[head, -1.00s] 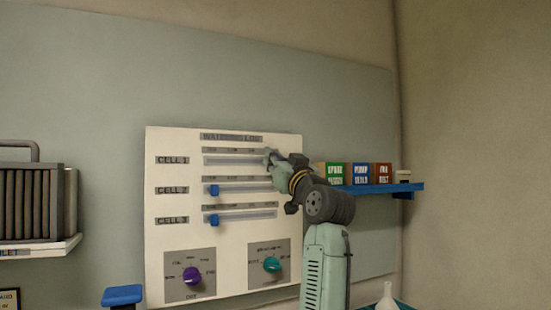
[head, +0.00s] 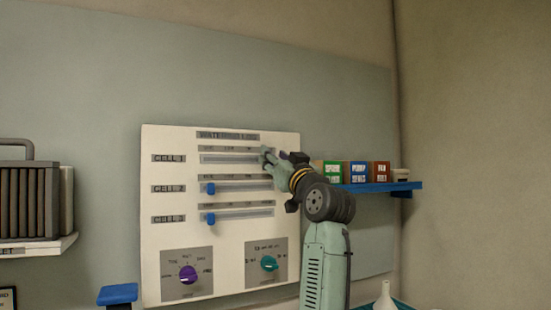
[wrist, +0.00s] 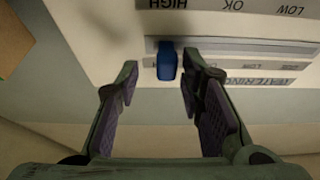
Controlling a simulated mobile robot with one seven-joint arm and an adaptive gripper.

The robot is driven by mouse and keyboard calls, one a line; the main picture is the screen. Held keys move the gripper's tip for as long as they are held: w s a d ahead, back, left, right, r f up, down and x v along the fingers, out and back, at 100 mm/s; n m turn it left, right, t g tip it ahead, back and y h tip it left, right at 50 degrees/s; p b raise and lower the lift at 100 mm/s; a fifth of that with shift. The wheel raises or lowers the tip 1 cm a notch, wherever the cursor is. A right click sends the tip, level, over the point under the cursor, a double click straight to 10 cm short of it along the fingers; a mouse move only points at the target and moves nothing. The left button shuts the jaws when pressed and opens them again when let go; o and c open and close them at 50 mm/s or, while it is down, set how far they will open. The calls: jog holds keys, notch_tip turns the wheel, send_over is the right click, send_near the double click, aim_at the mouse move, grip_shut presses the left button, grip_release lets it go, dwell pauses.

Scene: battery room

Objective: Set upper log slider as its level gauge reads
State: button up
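The white panel (head: 225,230) carries three horizontal sliders. The upper slider track (head: 228,159) runs under small scale words; its blue knob is hidden behind my gripper in the head view. In the wrist view, upside down, the blue knob (wrist: 166,63) sits by the word HIGH, at the HIGH end of its track (wrist: 245,47); OK and LOW lie further along. My gripper (wrist: 161,66) is open, with one finger on each side of the knob at the tips; I cannot tell if either touches. In the head view my gripper (head: 267,157) is at the upper track's right end. No level gauge is recognizable.
Two lower sliders have blue knobs (head: 210,188) at their left ends. A purple dial (head: 188,275) and a teal dial (head: 269,264) sit below. A blue shelf (head: 400,187) with several boxes is right of my gripper. A battery-like block (head: 28,200) stands left.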

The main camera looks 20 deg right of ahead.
jog(key=v, duration=0.7)
jog(key=shift+s, duration=0.25)
jog(key=shift+f, duration=0.1)
dwell(0.4)
